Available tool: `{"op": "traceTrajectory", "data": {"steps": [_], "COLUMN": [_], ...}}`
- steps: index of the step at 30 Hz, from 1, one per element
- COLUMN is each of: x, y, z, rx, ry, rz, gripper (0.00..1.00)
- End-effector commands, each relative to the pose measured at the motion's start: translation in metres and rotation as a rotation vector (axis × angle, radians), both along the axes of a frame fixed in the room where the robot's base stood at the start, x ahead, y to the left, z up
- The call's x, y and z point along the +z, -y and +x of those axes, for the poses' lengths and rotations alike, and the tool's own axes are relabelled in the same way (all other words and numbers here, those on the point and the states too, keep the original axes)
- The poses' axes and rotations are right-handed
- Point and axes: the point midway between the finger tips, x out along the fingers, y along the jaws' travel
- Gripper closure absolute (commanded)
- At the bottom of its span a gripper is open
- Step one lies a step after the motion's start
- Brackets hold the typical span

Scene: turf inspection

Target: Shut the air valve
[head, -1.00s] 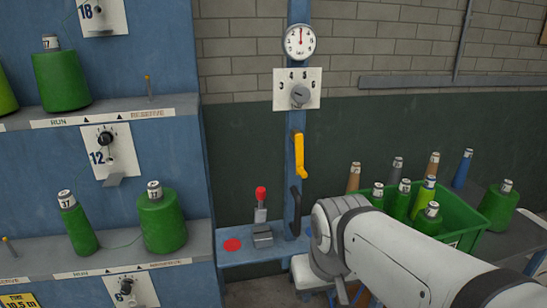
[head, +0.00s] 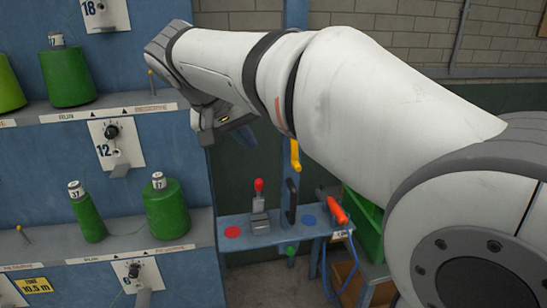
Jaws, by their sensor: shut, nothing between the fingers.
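A yellow lever (head: 295,155), which looks like the air valve's handle, is on the blue post (head: 292,182). Only its lower part shows, hanging downward; my arm hides the rest and the gauge and dial above. My gripper (head: 238,131) is left of the lever and higher in the picture, in front of the blue rack's right edge. It looks shut and empty, apart from the lever; its fingertips are partly hidden.
A small blue shelf holds a red-knobbed lever (head: 259,187), a black handle (head: 292,200) and an orange tool (head: 338,207) with a blue hose. Green yarn cones (head: 165,210) stand on the rack (head: 180,130) at left. A green crate (head: 368,222) is at right, mostly hidden.

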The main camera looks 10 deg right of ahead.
Motion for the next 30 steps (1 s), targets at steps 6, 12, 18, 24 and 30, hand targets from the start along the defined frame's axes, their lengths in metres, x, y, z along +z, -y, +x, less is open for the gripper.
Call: {"op": "traceTrajectory", "data": {"steps": [6,12,18,24,30], "x": [-0.001,-0.013,-0.045,-0.079,-0.082], "y": [0.001,0.009,0.028,0.047,0.075], "z": [0.0,0.006,0.02,0.036,0.037], "rx": [0.0,-0.003,-0.006,-0.005,-0.006], "ry": [-0.001,-0.003,-0.005,-0.006,-0.003], "rz": [0.0,-0.001,-0.001,0.0,0.001], "gripper": [1.0,1.0,1.0,1.0,1.0]}}
